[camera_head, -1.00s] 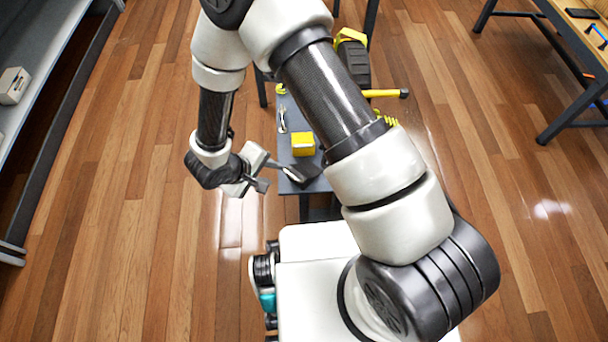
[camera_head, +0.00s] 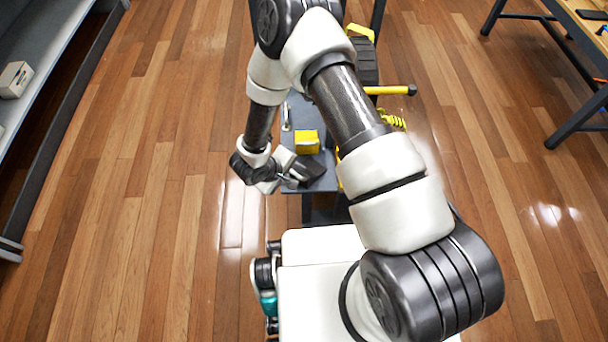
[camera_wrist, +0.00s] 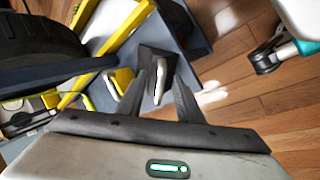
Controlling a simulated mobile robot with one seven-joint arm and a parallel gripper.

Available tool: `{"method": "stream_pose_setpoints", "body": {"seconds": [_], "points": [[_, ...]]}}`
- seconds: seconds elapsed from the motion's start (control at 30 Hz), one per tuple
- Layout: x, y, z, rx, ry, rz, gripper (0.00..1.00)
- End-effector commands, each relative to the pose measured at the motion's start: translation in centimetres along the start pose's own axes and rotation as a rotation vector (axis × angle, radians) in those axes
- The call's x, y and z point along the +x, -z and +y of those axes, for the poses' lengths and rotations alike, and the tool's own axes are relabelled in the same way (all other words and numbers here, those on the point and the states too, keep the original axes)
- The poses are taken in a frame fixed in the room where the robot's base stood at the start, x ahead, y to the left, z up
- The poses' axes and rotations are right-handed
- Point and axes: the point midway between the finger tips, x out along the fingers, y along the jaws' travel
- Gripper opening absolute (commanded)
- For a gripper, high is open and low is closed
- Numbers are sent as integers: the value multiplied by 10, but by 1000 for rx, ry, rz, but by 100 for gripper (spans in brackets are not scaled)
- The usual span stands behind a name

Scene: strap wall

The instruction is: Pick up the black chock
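The black chock (camera_head: 311,170) is a dark wedge-like block at the near end of a grey bench top. In the wrist view the black chock (camera_wrist: 158,62) lies just beyond my fingertips, roughly between them, and is partly covered by them. My gripper (camera_head: 291,177) is at the bench's near left edge, close beside the chock on its left. In the wrist view my gripper (camera_wrist: 159,80) has its two dark fingers apart with a gap between them. I cannot tell whether a finger touches the chock.
The grey bench (camera_head: 322,185) is narrow. A yellow-handled item (camera_head: 390,90) and a yellow coil (camera_head: 393,121) are at right. The wooden floor at left is clear.

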Motion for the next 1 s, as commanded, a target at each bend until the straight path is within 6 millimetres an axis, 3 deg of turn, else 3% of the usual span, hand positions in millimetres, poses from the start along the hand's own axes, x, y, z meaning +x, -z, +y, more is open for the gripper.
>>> {"method": "stream_pose_setpoints", "body": {"seconds": [0.07,0.27,0.47,1.0], "points": [[9,0,0,1,0,0,33],[9,0,0,0,0,1,33],[9,0,0,0,0,1,0],[8,0,0,0,0,1,0]]}}
